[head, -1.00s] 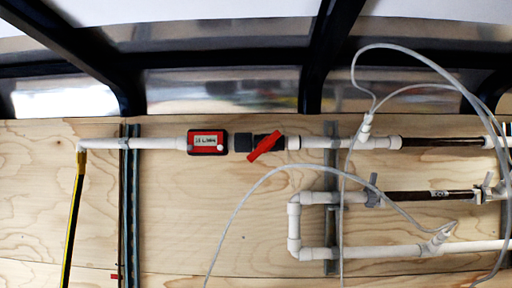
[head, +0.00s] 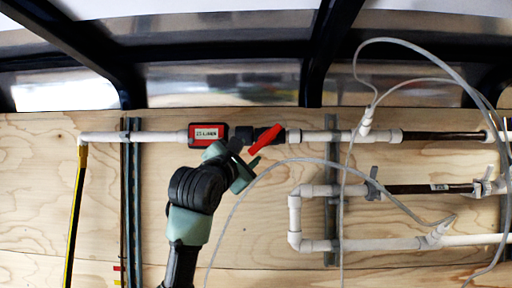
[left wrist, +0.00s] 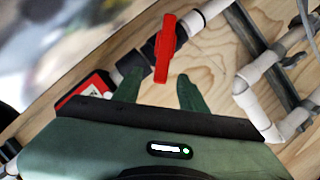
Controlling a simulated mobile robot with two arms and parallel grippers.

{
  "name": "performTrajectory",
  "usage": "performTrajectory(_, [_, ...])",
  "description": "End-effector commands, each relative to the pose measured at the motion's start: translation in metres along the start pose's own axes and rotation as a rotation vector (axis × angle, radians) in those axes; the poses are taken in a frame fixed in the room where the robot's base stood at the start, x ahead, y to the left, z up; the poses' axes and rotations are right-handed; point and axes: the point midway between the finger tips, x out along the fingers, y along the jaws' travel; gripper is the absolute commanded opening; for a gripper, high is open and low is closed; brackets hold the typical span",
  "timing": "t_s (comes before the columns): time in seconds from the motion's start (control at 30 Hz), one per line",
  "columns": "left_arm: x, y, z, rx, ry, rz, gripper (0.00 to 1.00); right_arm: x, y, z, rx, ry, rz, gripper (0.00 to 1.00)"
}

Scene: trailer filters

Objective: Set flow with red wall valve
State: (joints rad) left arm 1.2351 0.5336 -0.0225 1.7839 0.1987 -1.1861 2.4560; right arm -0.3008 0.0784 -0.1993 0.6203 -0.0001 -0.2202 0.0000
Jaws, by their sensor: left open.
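The red valve handle (head: 265,139) sits on the black valve body (head: 243,133) in the upper white pipe, tilted with its right end higher. Left of it on the same pipe is the red flow meter (head: 207,134) with a small display; its digits are hard to read. My left gripper (head: 246,168) is at the valve, just below and left of the handle. In the left wrist view my left gripper (left wrist: 158,88) is open, and the red handle (left wrist: 165,48) stands ahead between its two green fingers, its near end close to the fingertip gap. My right gripper is not in view.
A thin grey tube (head: 320,161) loops across the wall right of my left arm. Lower white pipes (head: 294,215) and metal strips (head: 331,200) lie to the right. A yellow-black hose (head: 76,215) hangs at the left.

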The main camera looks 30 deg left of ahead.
Motion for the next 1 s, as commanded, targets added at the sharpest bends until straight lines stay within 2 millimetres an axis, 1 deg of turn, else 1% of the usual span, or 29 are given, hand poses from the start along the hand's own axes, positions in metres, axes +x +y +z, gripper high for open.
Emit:
performTrajectory(0.03, [0.008, 0.003, 0.002, 0.001, 0.003, -0.002, 0.42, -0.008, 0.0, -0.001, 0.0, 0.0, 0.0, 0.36])
performTrajectory(0.2, [0.036, 0.003, 0.002, 0.003, 0.005, -0.004, 0.42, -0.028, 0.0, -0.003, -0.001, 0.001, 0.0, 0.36])
performTrajectory(0.4, [0.063, 0.001, 0.002, 0.005, 0.004, -0.004, 0.42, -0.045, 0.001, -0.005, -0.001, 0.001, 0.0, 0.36])
performTrajectory(0.57, [0.072, -0.001, 0.0, 0.004, 0.003, -0.003, 0.42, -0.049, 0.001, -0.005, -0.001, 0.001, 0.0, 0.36])
performTrajectory(0.8, [0.072, -0.002, -0.001, 0.004, 0.001, -0.002, 0.42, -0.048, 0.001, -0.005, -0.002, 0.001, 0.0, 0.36])
performTrajectory(0.83, [0.072, -0.002, -0.001, 0.004, 0.001, -0.002, 0.39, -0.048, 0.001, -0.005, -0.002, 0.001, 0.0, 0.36])
performTrajectory(0.87, [0.072, -0.002, -0.001, 0.004, 0.001, -0.002, 0.31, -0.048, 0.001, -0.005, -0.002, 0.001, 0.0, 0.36])
performTrajectory(0.9, [0.072, -0.002, -0.001, 0.004, 0.001, -0.002, 0.2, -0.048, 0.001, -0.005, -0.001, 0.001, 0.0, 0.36])
performTrajectory(0.97, [0.072, -0.002, -0.001, 0.004, 0.001, -0.002, 0.03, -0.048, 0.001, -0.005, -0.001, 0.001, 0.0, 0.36])
performTrajectory(1.0, [0.072, -0.002, -0.001, 0.004, 0.001, -0.003, 0.0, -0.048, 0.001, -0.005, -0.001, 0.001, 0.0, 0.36])
